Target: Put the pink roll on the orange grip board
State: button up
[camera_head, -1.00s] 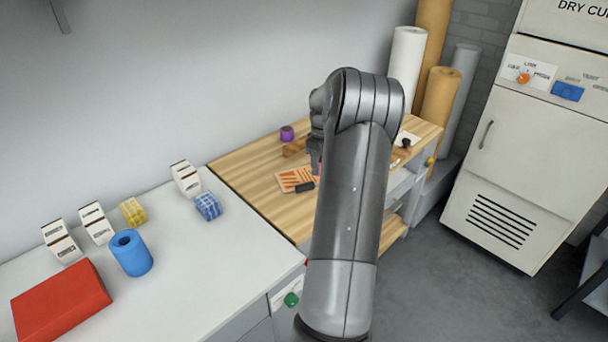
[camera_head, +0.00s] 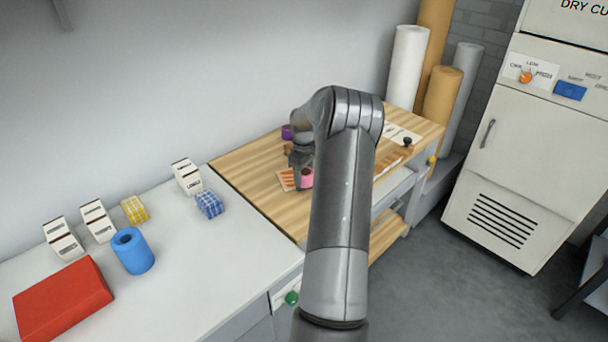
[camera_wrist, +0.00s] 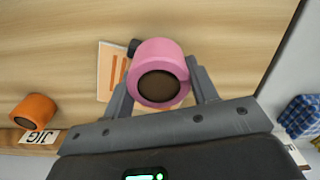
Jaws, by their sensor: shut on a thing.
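The pink roll (camera_wrist: 160,58) is between the two fingers of my gripper (camera_wrist: 160,95) in the wrist view, its dark core facing the camera. In the head view my gripper (camera_head: 301,178) is shut on the pink roll (camera_head: 307,176), over the near part of the wooden bench. The orange-striped grip board (camera_head: 286,179) lies on the bench there, partly hidden by the roll and my arm. In the wrist view the grip board (camera_wrist: 106,72) shows behind the roll, to its left. I cannot tell whether the roll touches the board.
A purple roll (camera_head: 286,132) stands on the wooden bench (camera_head: 240,168) behind the gripper. An orange roll (camera_wrist: 34,112) is near a JIG label in the wrist view. The white counter (camera_head: 190,270) holds a blue roll (camera_head: 132,251), a red box (camera_head: 62,300) and small cartons.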

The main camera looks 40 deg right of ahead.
aim_at(303, 171)
jog(key=shift+f, duration=0.1)
jog(key=o, duration=1.1)
notch_tip(303, 171, up, 12)
jog(key=s+a+r+t+h, duration=0.1)
jog(key=s+a+r, duration=0.1)
jog(key=a+r, duration=0.5)
jog(key=s+a+r, duration=0.1)
jog(key=a+r, duration=0.2)
jog(key=a, duration=0.8)
jog(key=s+a+r+t+h, duration=0.1)
jog(key=s+a+r, duration=0.1)
jog(key=a+r, duration=0.5)
jog(key=s+a+f+t, duration=0.1)
jog(key=s+a, duration=0.5)
jog(key=s, duration=0.1)
jog(key=s+a+f+m+t+y, duration=0.1)
jog(key=s+a, duration=0.5)
jog(key=s, duration=0.1)
jog(key=s+a+f+m+t+y, duration=0.1)
jog(key=s+a, duration=0.6)
jog(key=shift+s+a+f+t, duration=0.1)
jog(key=shift+f+t, duration=0.15)
jog(key=shift+t, duration=0.05)
